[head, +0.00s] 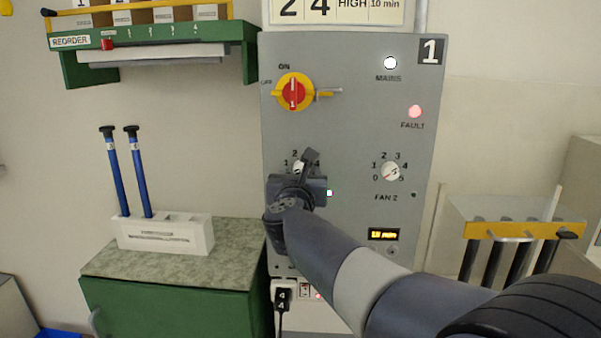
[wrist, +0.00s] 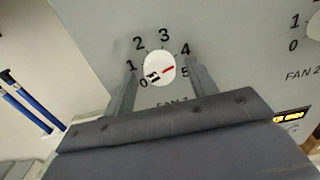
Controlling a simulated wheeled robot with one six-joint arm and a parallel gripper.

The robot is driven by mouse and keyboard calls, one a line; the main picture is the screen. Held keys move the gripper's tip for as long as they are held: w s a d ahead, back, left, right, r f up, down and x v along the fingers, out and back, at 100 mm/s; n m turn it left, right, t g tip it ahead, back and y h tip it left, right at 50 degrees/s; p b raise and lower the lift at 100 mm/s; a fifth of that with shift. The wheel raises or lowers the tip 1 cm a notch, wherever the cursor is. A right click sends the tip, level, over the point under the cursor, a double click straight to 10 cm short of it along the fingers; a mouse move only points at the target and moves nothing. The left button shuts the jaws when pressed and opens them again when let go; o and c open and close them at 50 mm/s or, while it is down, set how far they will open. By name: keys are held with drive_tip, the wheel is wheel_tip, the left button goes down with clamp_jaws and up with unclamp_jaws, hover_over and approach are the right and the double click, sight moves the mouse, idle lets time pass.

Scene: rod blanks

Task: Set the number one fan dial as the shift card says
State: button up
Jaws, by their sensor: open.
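The fan 1 dial (wrist: 158,69) is a white round knob on the grey panel, with numbers 0 to 5 around it. I cannot tell which is the pointer. My gripper (wrist: 163,73) is open, one finger on each side of the dial; contact is unclear. In the head view my gripper (head: 306,170) mostly hides this dial. The card above the panel (head: 340,10) reads 2, 4, HIGH, 10 min; its top is cut off.
The panel (head: 350,120) is marked 1. It carries a red-yellow switch (head: 293,93), a lit white mains lamp (head: 390,63), a lit red fault lamp (head: 415,111), the fan 2 dial (head: 390,171) and a timer display (head: 383,235). A green cabinet (head: 170,310) stands left.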

drive_tip(key=shift+w, duration=0.1)
drive_tip(key=shift+c, duration=0.2)
drive_tip(key=c, duration=0.9)
drive_tip(key=shift+n, duration=0.3)
drive_tip(key=n+p, duration=0.1)
drive_tip(key=n, duration=0.3)
drive_tip(key=n+p, duration=0.7)
drive_tip(key=n, duration=0.8)
drive_tip(key=shift+d+r, duration=0.1)
